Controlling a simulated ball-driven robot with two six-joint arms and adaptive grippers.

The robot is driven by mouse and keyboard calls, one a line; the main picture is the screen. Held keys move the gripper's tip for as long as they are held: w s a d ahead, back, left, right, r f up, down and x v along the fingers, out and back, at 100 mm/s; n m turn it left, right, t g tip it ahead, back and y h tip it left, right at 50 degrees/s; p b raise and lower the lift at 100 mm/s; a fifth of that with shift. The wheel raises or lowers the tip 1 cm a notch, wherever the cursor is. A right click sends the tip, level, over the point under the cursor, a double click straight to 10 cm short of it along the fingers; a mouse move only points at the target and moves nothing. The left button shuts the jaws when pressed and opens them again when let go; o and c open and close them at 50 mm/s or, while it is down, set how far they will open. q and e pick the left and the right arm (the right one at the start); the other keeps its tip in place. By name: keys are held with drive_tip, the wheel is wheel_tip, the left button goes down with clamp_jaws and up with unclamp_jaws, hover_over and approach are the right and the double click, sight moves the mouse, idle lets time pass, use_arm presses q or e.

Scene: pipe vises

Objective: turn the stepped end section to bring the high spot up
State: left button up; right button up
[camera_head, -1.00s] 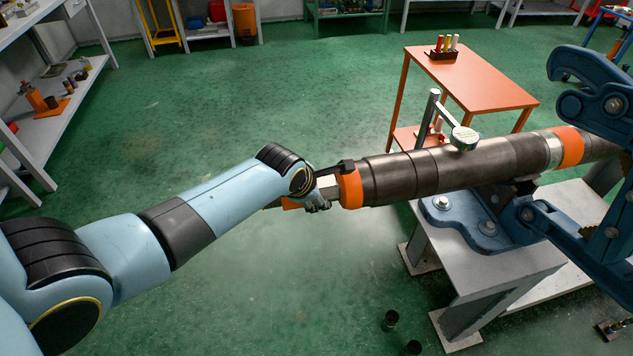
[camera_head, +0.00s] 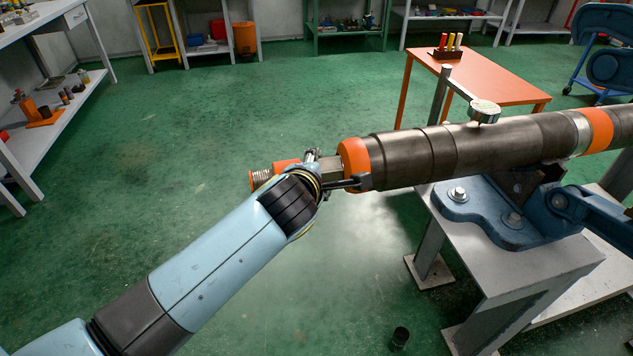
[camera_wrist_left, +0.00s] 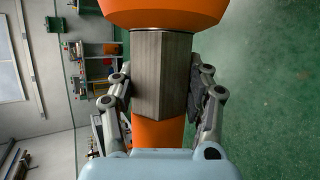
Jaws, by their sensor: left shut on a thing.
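The dark stepped pipe (camera_head: 440,150) lies nearly level across the right half of the head view, held by the blue vise. Its left end section has an orange collar (camera_head: 354,165) and a grey flat-sided stub (camera_head: 330,168). A dial indicator (camera_head: 484,111) on a post rests at the pipe's top. My left gripper (camera_head: 335,170) is at the stub, its arm coming up from lower left. In the left wrist view the gripper (camera_wrist_left: 162,90) has a finger on each side of the grey stub (camera_wrist_left: 160,72), shut on it. My right gripper is not in view.
The blue vise (camera_head: 510,215) stands on a grey bench (camera_head: 530,265). A small dark cup (camera_head: 400,337) is on the floor. The green floor at left is open.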

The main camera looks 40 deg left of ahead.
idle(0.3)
use_arm(q)
drive_tip(key=o, duration=1.2)
drive_tip(key=shift+c, duration=0.2)
drive_tip(key=shift+s+d+r, duration=0.1)
drive_tip(key=shift+s+d, duration=0.05)
drive_tip(key=shift+s, duration=0.2)
drive_tip(key=v, duration=0.6)
drive_tip(key=shift+s+r, duration=0.25)
drive_tip(key=shift+d, duration=0.15)
